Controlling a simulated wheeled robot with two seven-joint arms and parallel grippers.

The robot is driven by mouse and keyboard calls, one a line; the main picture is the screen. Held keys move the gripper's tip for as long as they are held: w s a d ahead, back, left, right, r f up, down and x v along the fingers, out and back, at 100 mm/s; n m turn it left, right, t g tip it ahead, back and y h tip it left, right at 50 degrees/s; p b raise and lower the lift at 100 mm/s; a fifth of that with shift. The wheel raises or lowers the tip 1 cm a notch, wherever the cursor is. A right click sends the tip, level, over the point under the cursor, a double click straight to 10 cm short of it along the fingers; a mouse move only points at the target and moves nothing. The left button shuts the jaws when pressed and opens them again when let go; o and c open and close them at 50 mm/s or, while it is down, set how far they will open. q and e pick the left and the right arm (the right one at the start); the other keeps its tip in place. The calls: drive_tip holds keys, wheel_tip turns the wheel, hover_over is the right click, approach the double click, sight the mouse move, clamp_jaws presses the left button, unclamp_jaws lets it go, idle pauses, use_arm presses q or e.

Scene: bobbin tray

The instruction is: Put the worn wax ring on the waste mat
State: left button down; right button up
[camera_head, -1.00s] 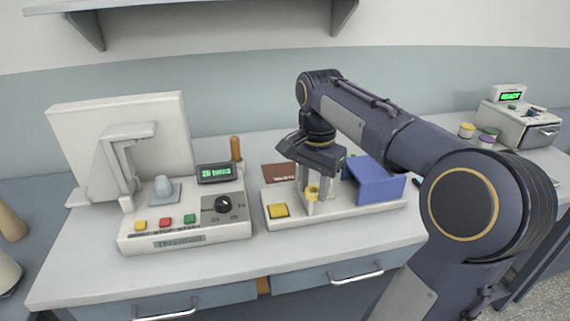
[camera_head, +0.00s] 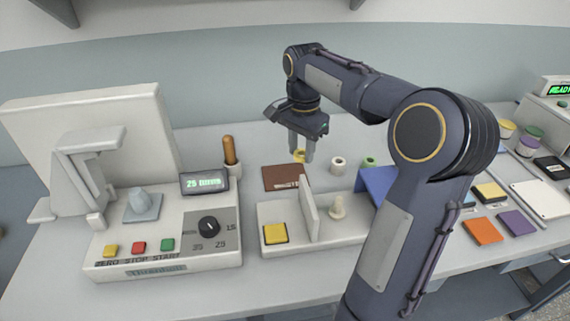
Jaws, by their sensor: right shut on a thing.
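The worn wax ring (camera_head: 299,155) is a small yellow ring. My right gripper (camera_head: 300,158) is shut on it, pointing down, with the ring between its fingertips. The waste mat (camera_head: 277,184) is a flat brown mat with partly hidden lettering, lying behind the low white fixture. The gripper and ring show near the mat's far right edge, apparently above it; the exact height is hard to tell. My left gripper is not in view.
White (camera_head: 338,164) and green (camera_head: 369,162) spools stand right of the mat. A wooden-handled tool (camera_head: 230,150) stands left.

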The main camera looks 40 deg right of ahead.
hover_over(285, 175)
drive_tip(key=f, duration=0.5)
drive_tip(key=shift+s+f, duration=0.25)
drive_tip(key=shift+f, duration=0.15)
drive_tip(key=shift+w+f, duration=0.15)
drive_tip(key=shift+f, duration=0.75)
drive_tip(key=shift+w+f, duration=0.1)
drive_tip(key=shift+f, duration=0.8)
drive_tip(key=shift+a, duration=0.1)
drive_tip(key=shift+f, duration=0.1)
drive_tip(key=shift+f, duration=0.15)
drive_tip(key=o, duration=0.9)
drive_tip(key=shift+o, duration=0.2)
